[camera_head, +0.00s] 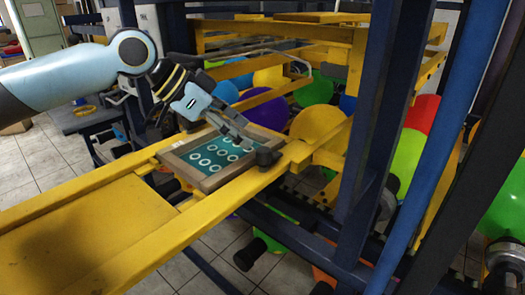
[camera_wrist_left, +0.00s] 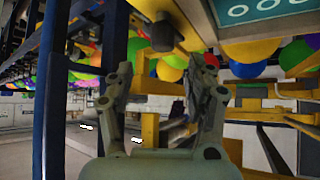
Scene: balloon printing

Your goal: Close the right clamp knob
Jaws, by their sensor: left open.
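The screen frame (camera_head: 213,187) with a teal printed screen (camera_head: 207,154) lies on the yellow machine arm (camera_head: 130,222). A black clamp knob (camera_head: 267,157) sits at the frame's right front corner; it also shows in the left wrist view (camera_wrist_left: 163,34). My left gripper (camera_head: 243,135) is over the right part of the frame, its fingers pointing toward the knob. In the left wrist view its two fingers (camera_wrist_left: 163,68) are spread apart with nothing held between them, and the knob lies just beyond the tips. My right gripper is not seen.
Another dark knob (camera_head: 165,184) is at the frame's left front corner. A dark blue post (camera_head: 385,110) stands to the right of the knob. Colored balloons (camera_head: 318,122) fill the space behind. A black-ended handle (camera_head: 250,254) is below the yellow arm.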

